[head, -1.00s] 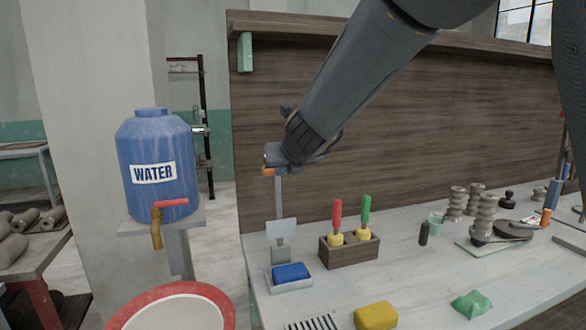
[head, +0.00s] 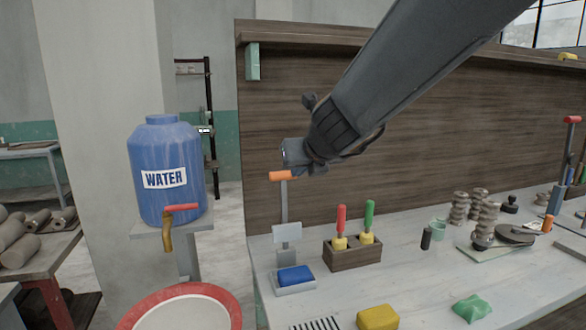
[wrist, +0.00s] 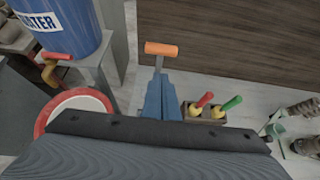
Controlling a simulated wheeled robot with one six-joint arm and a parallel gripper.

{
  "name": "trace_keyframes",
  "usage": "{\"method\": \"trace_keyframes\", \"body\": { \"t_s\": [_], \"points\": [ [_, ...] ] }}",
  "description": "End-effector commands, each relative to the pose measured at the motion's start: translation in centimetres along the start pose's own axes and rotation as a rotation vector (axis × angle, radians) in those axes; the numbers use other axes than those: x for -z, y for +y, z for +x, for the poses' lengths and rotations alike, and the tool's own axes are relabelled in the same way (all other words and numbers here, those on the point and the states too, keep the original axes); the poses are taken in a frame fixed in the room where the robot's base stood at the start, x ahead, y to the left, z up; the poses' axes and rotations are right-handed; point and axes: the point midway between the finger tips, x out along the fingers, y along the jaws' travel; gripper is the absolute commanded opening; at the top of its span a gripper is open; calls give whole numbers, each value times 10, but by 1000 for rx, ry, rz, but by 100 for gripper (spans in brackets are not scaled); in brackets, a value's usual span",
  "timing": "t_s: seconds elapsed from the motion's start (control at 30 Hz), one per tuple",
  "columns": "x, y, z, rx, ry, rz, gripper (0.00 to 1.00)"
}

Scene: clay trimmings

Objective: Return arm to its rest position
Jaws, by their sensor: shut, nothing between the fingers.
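My gripper (wrist: 158,82) shows in the wrist view as two blue-grey fingers, shut and with nothing between them. In the head view my arm reaches in from the top right, and its end hangs in the air above the left of the bench. An orange-handled lever (head: 281,175) stands upright on the bench just below and beside the arm's end. In the wrist view its orange handle (wrist: 161,49) lies beyond the fingertips, and the fingers hide its lower part. I cannot tell whether they touch.
A blue water barrel (head: 165,170) stands at left. The bench (head: 410,285) holds a wooden block (head: 352,252) with red- and green-handled tools, a blue block (head: 294,275), a yellow sponge (head: 378,318), a green lump (head: 472,307) and ribbed pieces (head: 483,220). A shelf board runs behind.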

Motion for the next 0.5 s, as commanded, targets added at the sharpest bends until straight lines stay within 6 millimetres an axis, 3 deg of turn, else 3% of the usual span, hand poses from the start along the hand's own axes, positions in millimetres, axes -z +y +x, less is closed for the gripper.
{"method": "trace_keyframes", "body": {
  "t_s": [0.1, 0.27, 0.37, 0.5],
  "points": [
    [-2, 0, -12, 0, -1, 1, 0],
    [7, -3, -14, -2, 15, -62, 0],
    [29, -12, -13, -14, 57, -245, 0],
    [81, -32, -13, -69, 155, -663, 0]
  ]
}}
